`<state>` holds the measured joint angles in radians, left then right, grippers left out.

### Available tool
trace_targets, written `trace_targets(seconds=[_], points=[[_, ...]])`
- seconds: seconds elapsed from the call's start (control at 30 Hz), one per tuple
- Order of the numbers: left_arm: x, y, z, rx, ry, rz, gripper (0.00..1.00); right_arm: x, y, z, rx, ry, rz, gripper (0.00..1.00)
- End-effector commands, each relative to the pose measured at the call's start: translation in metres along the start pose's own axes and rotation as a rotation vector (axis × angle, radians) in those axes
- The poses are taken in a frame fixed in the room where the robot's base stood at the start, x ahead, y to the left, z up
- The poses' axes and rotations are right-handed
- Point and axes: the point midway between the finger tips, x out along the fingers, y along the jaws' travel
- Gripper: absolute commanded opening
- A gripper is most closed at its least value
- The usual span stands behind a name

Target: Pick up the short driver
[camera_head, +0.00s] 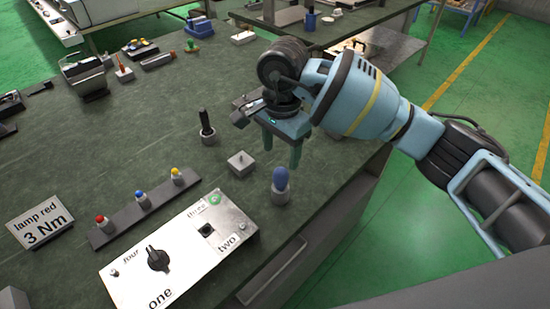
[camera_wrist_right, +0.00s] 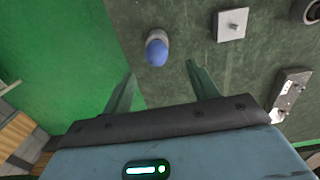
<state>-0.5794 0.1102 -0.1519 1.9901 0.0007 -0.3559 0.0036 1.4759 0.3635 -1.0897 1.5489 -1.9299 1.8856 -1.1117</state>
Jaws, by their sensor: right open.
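A short, blue-handled piece (camera_head: 280,178), which looks like the short driver, stands upright in a light round holder near the table's right edge. A taller black-handled tool (camera_head: 206,125) stands in a similar holder further left. My right gripper (camera_head: 281,153) points down just behind the blue handle in the head view, open and empty. In the right wrist view the blue handle (camera_wrist_right: 157,50) lies ahead of the two spread fingertips (camera_wrist_right: 160,76), between their lines and not touched. My left gripper is out of view.
A square metal block with a pin (camera_head: 241,163) sits left of the blue handle. The numbered metal panel (camera_head: 185,262), a strip with red, blue and yellow knobs (camera_head: 130,215) and the lamp sign (camera_head: 40,221) are nearer. Open table lies at centre left.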

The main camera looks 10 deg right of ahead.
Motion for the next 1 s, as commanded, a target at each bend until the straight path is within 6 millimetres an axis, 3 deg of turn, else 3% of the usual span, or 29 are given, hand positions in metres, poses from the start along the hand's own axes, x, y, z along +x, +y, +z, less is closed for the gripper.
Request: trace_targets(seconds=[0.3,0.5,0.67,1.0], points=[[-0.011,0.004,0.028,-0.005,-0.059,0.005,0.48,0.007,0.0,-0.002,0.001,0.009,0.003,0.59],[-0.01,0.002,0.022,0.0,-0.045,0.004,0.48,0.024,0.0,-0.002,0.001,0.008,0.001,0.59],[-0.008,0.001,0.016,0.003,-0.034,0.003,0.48,0.027,0.0,-0.001,0.0,0.007,0.0,0.59],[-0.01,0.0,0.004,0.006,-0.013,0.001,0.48,0.07,-0.001,-0.001,0.002,0.007,0.0,0.59]])
